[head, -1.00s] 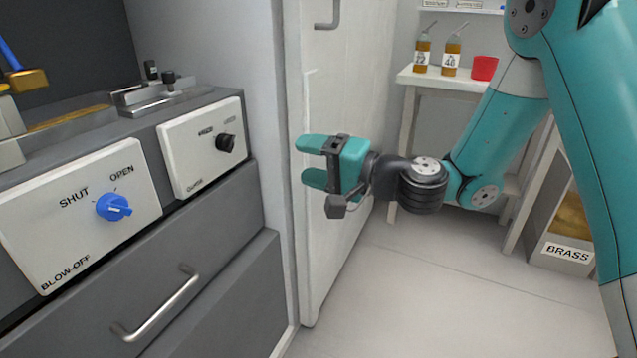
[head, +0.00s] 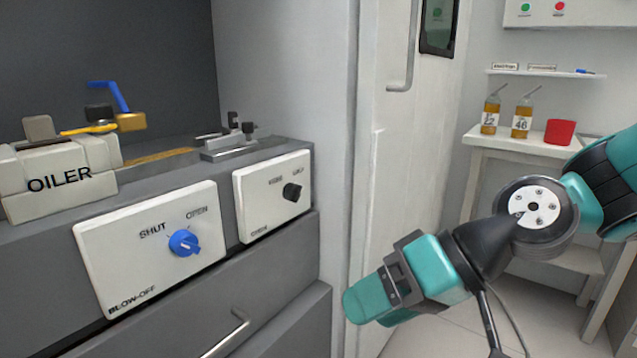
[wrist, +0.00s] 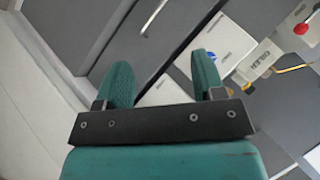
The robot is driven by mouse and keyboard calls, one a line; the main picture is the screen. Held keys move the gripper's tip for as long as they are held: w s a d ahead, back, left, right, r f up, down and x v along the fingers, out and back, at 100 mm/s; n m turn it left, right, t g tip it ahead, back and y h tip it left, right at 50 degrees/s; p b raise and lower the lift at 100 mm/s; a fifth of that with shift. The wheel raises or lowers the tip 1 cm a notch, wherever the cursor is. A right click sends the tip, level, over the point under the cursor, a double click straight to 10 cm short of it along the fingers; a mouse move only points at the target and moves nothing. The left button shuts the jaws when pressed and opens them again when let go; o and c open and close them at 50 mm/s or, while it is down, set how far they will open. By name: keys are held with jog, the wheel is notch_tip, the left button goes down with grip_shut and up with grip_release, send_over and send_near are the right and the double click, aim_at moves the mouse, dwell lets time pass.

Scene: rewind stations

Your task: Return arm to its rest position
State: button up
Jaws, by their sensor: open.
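My gripper (head: 362,306) is in front of the white door in the head view, to the right of the grey machine's drawers. It points left toward the machine and touches nothing that I can see. In the wrist view, its two teal fingers (wrist: 162,82) stand apart with nothing between them. My teal arm runs off to the right of the head view.
The blow-off panel (head: 120,255) has a blue knob (head: 184,242); a panel with a black knob (head: 292,192) is beside it. The oiler (head: 60,180) sits on the machine. A white table (head: 490,140) at right holds two bottles and a red cup (head: 560,132).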

jog(key=s+d+n+g+h, duration=0.1)
jog(key=s+d+n+h, duration=0.1)
jog(key=s+d+h, duration=0.5)
notch_tip(320, 180, up, 32)
jog(key=s+y+p, duration=0.1)
jog(key=p, duration=3.2)
jog(key=shift+s+d+r+m, duration=0.25)
jog(key=shift+s+d+m, duration=0.05)
